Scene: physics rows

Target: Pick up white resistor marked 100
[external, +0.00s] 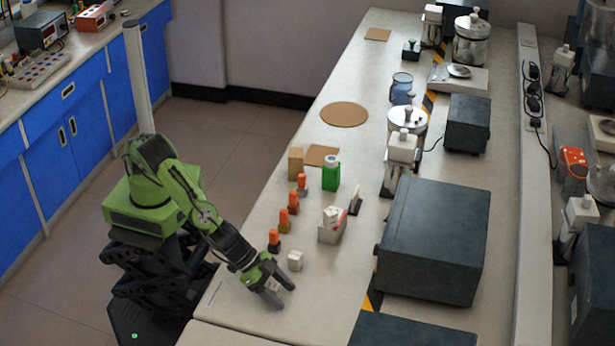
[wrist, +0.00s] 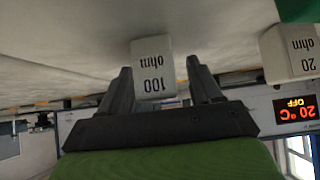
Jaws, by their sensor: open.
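The white resistor marked 100 ohm (external: 295,261) is a small pale block standing on the bench top. In the wrist view the resistor (wrist: 152,68) appears between my two fingers, with its lettering upside down. My gripper (external: 281,291) is open and empty, low over the near part of the bench. In the external view it is short of the resistor, apart from it. In the wrist view my gripper's fingers (wrist: 160,78) show a gap on each side of the block.
Another white block marked 20 ohm (wrist: 291,52) stands to the right in the wrist view. Several orange-topped pieces (external: 285,220), a white box (external: 332,230) and a green bottle (external: 331,176) stand beyond the resistor. A large dark box (external: 432,240) is to the right.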

